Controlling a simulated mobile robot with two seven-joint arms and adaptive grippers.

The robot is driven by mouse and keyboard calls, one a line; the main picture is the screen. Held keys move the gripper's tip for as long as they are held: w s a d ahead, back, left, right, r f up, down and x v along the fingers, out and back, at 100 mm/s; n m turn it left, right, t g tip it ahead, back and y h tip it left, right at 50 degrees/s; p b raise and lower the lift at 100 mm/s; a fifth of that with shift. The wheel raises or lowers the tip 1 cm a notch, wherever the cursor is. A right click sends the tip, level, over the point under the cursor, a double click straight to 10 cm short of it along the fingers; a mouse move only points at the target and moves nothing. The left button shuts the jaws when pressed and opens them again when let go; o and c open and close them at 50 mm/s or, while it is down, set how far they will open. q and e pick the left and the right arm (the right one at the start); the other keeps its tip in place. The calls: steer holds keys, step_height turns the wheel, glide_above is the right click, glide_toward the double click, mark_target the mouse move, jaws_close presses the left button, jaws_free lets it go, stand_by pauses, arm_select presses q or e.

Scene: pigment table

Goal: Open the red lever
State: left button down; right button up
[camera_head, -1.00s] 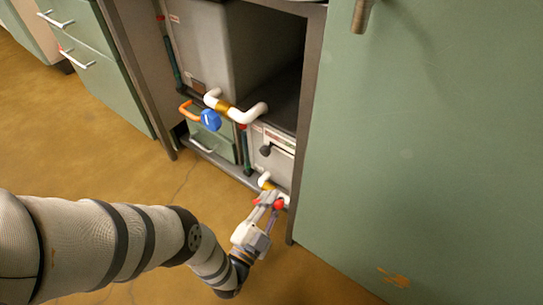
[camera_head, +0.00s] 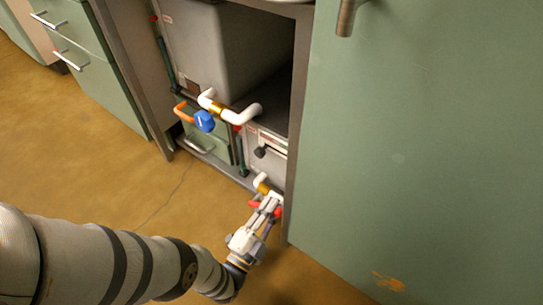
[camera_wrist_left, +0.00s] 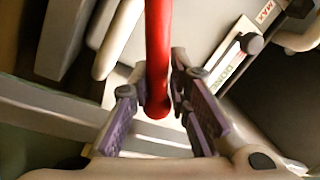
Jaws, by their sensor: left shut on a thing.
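The red lever (camera_head: 254,204) sits low in the open cabinet bay, by a brass fitting on a white pipe (camera_head: 261,181). My left gripper (camera_head: 268,205) reaches it from below and is shut on it. In the left wrist view the red lever (camera_wrist_left: 158,50) runs down from the top edge as a rounded bar. Its lower end lies between the purple-padded fingers of my left gripper (camera_wrist_left: 160,100). The fingers partly cover the lever in the head view. My right gripper is not in view.
A blue knob (camera_head: 204,121) and an orange handle (camera_head: 183,112) sit on pipes above. A green cabinet door (camera_head: 410,150) stands close on the right, beside the bay's upright. Green drawers (camera_head: 85,60) stand at the left. The floor (camera_head: 110,185) is clear in front.

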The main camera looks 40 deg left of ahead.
arm_select(q)
steer(key=c, duration=1.6)
jaws_free()
steer(key=shift+o, duration=0.2)
steer(key=s+f, duration=0.1)
steer(key=s, duration=0.6)
steer(key=shift+s+d, duration=0.2)
steer(key=shift+s, duration=0.05)
steer(key=shift+f, duration=0.1)
